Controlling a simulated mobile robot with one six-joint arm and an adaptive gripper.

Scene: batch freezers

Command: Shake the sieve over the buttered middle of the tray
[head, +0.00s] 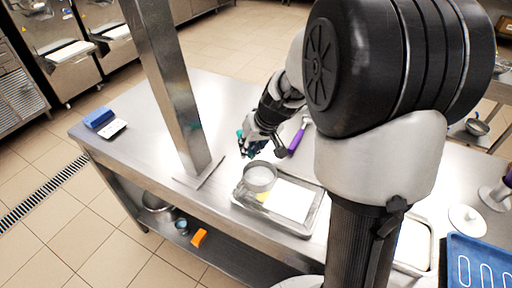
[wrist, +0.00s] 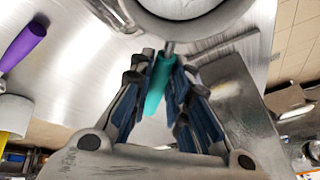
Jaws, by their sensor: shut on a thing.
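My gripper (head: 252,147) is shut on the teal handle of the sieve (head: 260,174); the handle shows between the fingers (wrist: 160,78) in the wrist view. The sieve's round metal drum (wrist: 185,12) is at the top of that view, partly cut off. In the head view the drum overlaps the back left part of the shallow metal tray (head: 304,232); its height above the tray is hard to judge. A white sheet-like area (head: 290,201) covers the right of the tray. A small yellow patch (head: 263,196) shows beside the drum; the drum hides part of the tray.
A metal post (head: 176,95) rises from the table left of the sieve. A purple-handled tool (head: 297,139) lies behind the tray. A blue block (head: 98,117) and a small white device (head: 113,130) are at the far left. A blue tray (head: 478,262) is at right.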

